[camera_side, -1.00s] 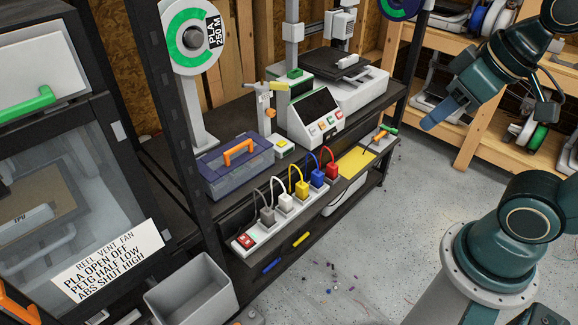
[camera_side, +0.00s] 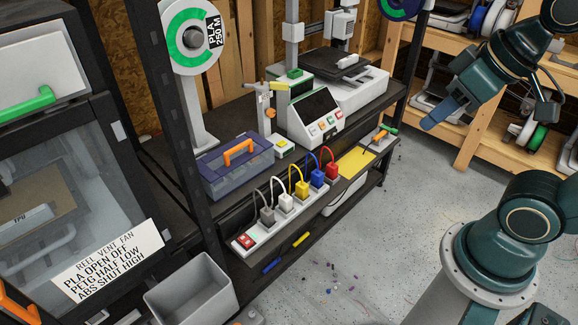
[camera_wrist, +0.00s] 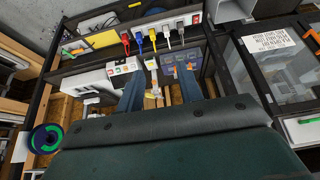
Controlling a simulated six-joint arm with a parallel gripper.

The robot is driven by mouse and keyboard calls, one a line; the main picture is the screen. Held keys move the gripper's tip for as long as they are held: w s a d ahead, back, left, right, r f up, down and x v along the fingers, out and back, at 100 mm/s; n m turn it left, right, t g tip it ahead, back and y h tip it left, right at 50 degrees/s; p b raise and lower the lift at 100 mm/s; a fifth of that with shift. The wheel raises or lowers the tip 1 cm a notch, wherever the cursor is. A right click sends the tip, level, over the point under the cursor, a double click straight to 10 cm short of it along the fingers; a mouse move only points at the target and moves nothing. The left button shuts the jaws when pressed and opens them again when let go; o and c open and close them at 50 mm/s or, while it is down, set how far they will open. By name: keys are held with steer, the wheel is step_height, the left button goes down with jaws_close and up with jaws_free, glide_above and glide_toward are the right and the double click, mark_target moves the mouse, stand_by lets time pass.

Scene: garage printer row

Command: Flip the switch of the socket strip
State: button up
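The white socket strip (camera_side: 262,228) lies along the front edge of the lower shelf, with grey, white, yellow, blue and red plugs in it. Its red switch (camera_side: 245,241) is at the near left end, beside the grey plug. In the wrist view the switch (camera_wrist: 196,19) is at the top, at the right end of the strip. I cannot tell which way the rocker is tipped. My gripper (camera_side: 432,119) is in the air at upper right, well away from the strip. In the wrist view its two fingers (camera_wrist: 160,78) are apart with nothing held between them.
Above the strip stand a blue box with an orange handle (camera_side: 240,152) and a machine with a control panel (camera_side: 315,115). A grey bin (camera_side: 190,292) stands at lower left, near the labelled cabinet (camera_side: 107,260). The floor (camera_side: 370,255) right of the shelf is mostly open.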

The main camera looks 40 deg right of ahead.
steer(key=shift+c, duration=0.3)
steer(key=c, duration=0.7)
steer(key=shift+w+a, duration=0.1)
steer(key=shift+w, duration=0.75)
jaws_close()
steer(key=w+a+f+m, duration=0.1)
steer(key=w+a+f, duration=0.35)
steer(key=w, duration=0.55)
steer(key=w+a+f, duration=0.3)
steer(key=w+f, duration=0.3)
steer(key=w, duration=0.3)
steer(key=w+a+f, duration=0.2)
steer(key=a+f, duration=0.1)
steer(key=f, duration=0.4)
steer(key=w+a+f, duration=0.1)
steer(key=a+f, duration=0.2)
steer(key=f, duration=0.5)
steer(key=w+a+f+n, duration=0.1)
steer(key=a+f, duration=0.3)
steer(key=f, duration=0.4)
steer(key=shift+w+f+t, duration=0.15)
steer(key=shift+w+t, duration=0.25)
steer(key=shift+w, duration=0.4)
steer(key=shift+a, duration=0.1)
